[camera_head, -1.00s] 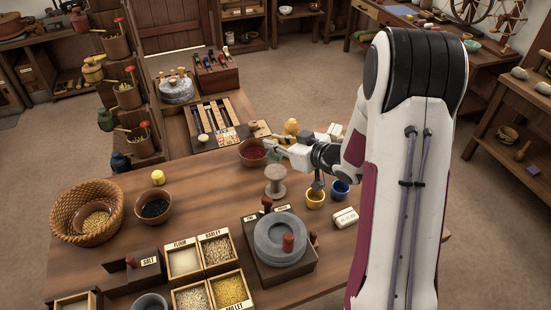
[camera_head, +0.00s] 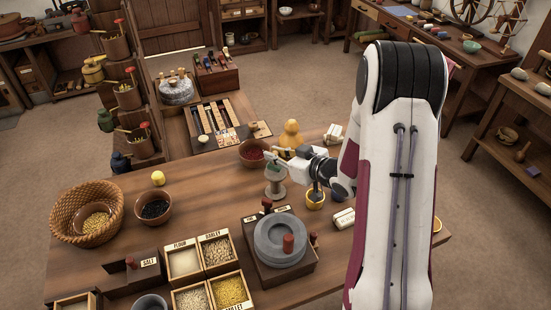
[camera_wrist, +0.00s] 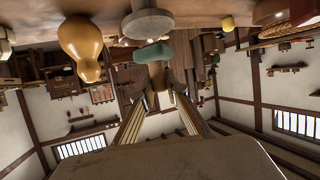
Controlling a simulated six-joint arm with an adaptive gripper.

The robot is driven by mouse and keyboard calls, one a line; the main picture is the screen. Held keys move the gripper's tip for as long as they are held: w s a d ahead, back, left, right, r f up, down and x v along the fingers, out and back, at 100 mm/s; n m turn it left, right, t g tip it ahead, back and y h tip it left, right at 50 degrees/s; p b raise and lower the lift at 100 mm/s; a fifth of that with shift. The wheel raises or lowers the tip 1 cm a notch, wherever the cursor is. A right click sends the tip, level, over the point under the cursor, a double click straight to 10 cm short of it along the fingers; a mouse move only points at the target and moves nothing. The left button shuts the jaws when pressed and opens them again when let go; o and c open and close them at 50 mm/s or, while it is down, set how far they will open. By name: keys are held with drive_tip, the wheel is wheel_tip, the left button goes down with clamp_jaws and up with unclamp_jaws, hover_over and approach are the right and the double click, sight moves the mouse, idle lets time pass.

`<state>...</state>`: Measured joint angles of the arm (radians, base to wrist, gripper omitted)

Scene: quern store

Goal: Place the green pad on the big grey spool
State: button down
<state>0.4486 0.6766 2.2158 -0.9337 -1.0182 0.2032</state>
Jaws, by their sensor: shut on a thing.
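The big grey spool (camera_head: 275,190) stands upright on the table, just in front of my gripper; its round top also shows in the wrist view (camera_wrist: 148,22). My gripper (camera_head: 273,160) is shut on the green pad (camera_head: 275,173) at the spool's top. In the wrist view the pad (camera_wrist: 154,52) sits at the fingertips (camera_wrist: 158,72), close to the spool's top disc. Whether the pad touches the disc I cannot tell. The fingers partly hide the pad in the head view.
A bowl of red bits (camera_head: 252,153) stands behind the spool, with a yellow gourd (camera_head: 291,135) to its right. A yellow cup (camera_head: 315,203) stands right of the spool. The quern (camera_head: 281,243) is in front. Clear table lies left of the spool.

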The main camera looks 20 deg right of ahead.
drive_tip(key=shift+f, duration=0.9)
drive_tip(key=shift+f, duration=0.15)
drive_tip(key=c, duration=2)
unclamp_jaws()
drive_tip(key=shift+s+d+r, duration=0.1)
drive_tip(key=shift+s+r, duration=0.1)
drive_tip(key=shift+r, duration=0.05)
drive_tip(key=shift+v, duration=5.8)
